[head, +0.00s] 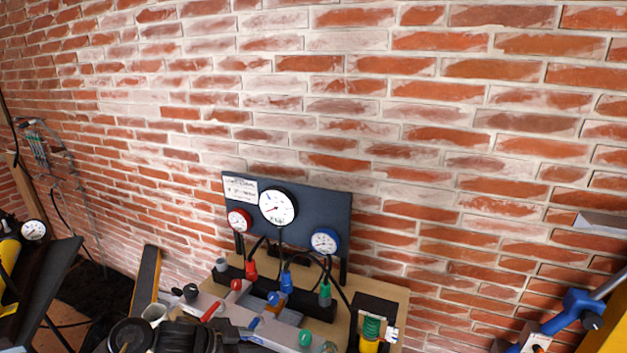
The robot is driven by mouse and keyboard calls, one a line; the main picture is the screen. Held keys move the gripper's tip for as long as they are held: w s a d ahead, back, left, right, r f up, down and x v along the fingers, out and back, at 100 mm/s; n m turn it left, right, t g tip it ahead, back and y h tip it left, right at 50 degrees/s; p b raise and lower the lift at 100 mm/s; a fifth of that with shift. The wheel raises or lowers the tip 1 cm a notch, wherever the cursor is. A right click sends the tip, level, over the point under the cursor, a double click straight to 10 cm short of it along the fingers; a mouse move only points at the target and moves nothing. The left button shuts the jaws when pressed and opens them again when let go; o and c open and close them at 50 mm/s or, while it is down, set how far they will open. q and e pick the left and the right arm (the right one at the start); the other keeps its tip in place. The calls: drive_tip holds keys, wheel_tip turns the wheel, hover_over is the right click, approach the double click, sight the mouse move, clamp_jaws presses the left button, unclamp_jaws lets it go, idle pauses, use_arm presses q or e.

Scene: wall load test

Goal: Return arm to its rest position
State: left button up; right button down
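Neither of my grippers can be made out in the head view. No arm of mine can be told for sure. A dark, rounded black shape (180,337) is cut off by the bottom edge, left of the middle; I cannot tell what it is. A gauge panel (335,205) stands upright before the brick wall, with a large white dial (277,207), a red-rimmed dial (239,220) and a blue-rimmed dial (325,241). Below it, a grey manifold (205,301) carries red, blue and green fittings and hoses on a wooden board (392,292).
The brick wall (400,110) fills most of the view. A yellow cylinder with a gauge (34,230) stands at the far left by a dark table (52,270). A blue clamp-like part (575,310) is at the lower right. A green-and-yellow item (371,332) stands at the board's front.

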use_arm(q)
drive_tip(key=s+a+f+n+g+y, duration=0.1)
drive_tip(key=s+a+f+n+y, duration=0.2)
drive_tip(key=s, duration=0.8)
drive_tip(key=s+a+f+n+y, duration=0.1)
drive_tip(key=s+a+n+y, duration=0.3)
drive_tip(key=s, duration=0.7)
drive_tip(key=s+a+f+n+g+y, duration=0.15)
drive_tip(key=s+n, duration=0.25)
drive_tip(key=s, duration=0.7)
wheel_tip(320, 180, down, 27)
drive_tip(key=b, duration=0.1)
drive_tip(key=s+a+f+g+b, duration=0.1)
drive_tip(key=s+a+f+g, duration=0.1)
drive_tip(key=s+f, duration=1.5)
drive_tip(key=shift+a+f, duration=0.15)
drive_tip(key=shift+a, duration=0.4)
use_arm(e)
drive_tip(key=shift+s+d+f, duration=0.1)
drive_tip(key=shift+s+f, duration=0.1)
drive_tip(key=shift+f, duration=0.3)
drive_tip(key=shift+s+f, duration=0.15)
drive_tip(key=shift+f, duration=0.35)
